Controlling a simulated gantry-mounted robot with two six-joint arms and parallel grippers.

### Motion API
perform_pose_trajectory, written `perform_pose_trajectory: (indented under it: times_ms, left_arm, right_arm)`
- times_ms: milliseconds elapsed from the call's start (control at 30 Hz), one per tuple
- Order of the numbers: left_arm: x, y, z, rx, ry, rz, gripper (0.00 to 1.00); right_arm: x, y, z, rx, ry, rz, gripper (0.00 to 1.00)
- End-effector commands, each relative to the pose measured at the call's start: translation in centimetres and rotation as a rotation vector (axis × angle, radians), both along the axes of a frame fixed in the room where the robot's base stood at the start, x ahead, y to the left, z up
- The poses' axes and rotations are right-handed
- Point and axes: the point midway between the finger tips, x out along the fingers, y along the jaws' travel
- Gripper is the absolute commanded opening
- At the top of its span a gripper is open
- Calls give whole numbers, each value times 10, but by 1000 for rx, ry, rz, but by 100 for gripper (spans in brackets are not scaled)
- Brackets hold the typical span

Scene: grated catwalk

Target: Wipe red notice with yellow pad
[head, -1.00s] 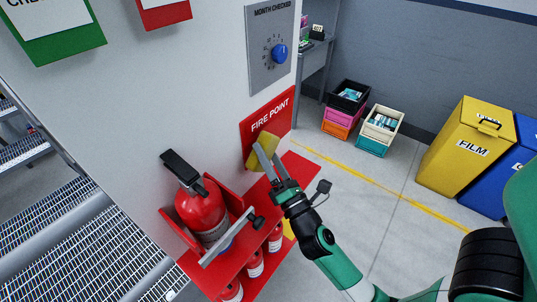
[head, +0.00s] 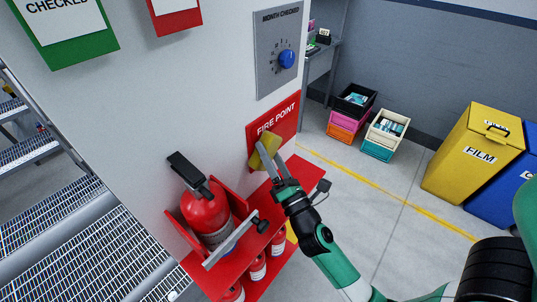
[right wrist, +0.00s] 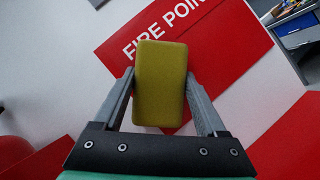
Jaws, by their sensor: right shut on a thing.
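The red notice (head: 285,112) reading "FIRE POINT" is on the white wall, above the red shelf. My right gripper (head: 268,160) is shut on the yellow pad (head: 262,150), which covers the notice's lower left part in the head view. In the right wrist view the pad (right wrist: 160,84) sits between the two fingers of the gripper (right wrist: 162,100), in front of the notice (right wrist: 222,45) and over part of its lettering. I cannot tell whether the pad touches the notice. My left gripper is not in view.
A fire extinguisher (head: 205,212) stands in a red holder below left, beside a grey bar. A blue dial (head: 286,59) is on a grey panel above the notice. Crates (head: 385,135) and a yellow bin (head: 474,152) stand on the floor at right.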

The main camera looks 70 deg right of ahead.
Motion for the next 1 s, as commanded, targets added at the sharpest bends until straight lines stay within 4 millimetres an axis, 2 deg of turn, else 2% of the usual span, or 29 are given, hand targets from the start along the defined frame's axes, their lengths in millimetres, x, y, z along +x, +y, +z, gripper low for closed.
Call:
perform_pose_trajectory:
  times_ms: [33, 300, 600, 767, 1000]
  left_arm:
    - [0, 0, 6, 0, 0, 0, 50]
    - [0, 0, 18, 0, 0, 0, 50]
    - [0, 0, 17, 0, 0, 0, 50]
    - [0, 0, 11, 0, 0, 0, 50]
    - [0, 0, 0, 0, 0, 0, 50]
  right_arm:
    - [-2, -6, 3, 1, 2, -5, 30]
    - [-11, -29, 2, 2, 1, -3, 30]
    - [-8, -31, 0, 1, -1, 0, 30]
    - [-6, -23, -2, 0, -1, 4, 30]
    - [0, 1, -2, 1, -1, 5, 30]
